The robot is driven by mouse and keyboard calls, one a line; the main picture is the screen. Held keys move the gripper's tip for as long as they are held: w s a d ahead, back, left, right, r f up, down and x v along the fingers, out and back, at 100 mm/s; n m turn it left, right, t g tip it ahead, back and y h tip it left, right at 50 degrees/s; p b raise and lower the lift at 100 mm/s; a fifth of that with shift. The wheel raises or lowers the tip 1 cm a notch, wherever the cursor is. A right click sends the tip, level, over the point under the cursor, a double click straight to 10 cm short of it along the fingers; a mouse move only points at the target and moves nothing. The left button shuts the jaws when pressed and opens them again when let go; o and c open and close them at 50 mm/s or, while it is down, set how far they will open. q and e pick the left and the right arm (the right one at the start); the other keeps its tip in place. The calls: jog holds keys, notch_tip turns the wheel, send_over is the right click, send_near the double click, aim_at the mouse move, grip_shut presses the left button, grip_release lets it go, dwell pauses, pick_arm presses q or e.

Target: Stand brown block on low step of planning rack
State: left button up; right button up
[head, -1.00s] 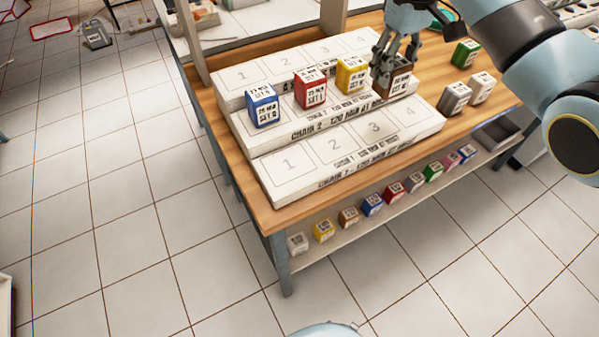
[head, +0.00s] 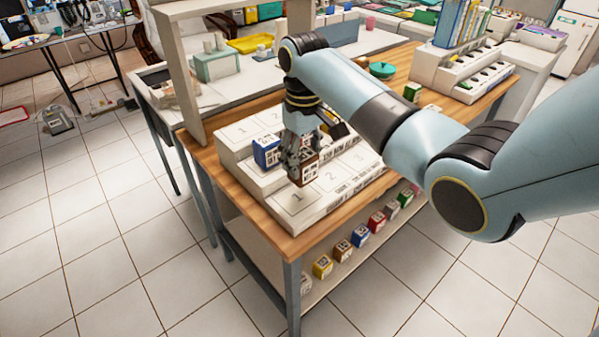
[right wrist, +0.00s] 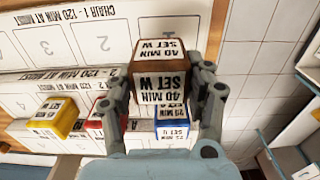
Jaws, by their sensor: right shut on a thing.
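My right gripper (head: 302,160) is shut on the brown block (head: 304,172), with a finger on each side of it. The block also shows in the right wrist view (right wrist: 160,82), its label reading 40 MIN SET W. It is over the left part of the planning rack's low step (head: 292,205), near slots 1 and 2. I cannot tell whether it touches the step. In the right wrist view, the low step (right wrist: 55,45) shows slots 2, 3 and 4 without blocks. My left gripper is not in view.
The blue block (head: 266,152) stands on the middle step close behind the gripper. The red block (right wrist: 95,118) and yellow block (right wrist: 55,117) also stand there. A lower shelf (head: 335,275) holds several coloured blocks. Tiled floor in front is clear.

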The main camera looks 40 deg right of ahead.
jog(key=shift+a+f, duration=0.5)
jog(key=shift+a, duration=0.25)
jog(key=shift+f, duration=2)
jog(key=shift+s+f, duration=0.1)
jog(key=shift+f, duration=0.05)
jog(key=o, duration=1.2)
notch_tip(320, 180, up, 12)
jog(key=shift+r, duration=0.15)
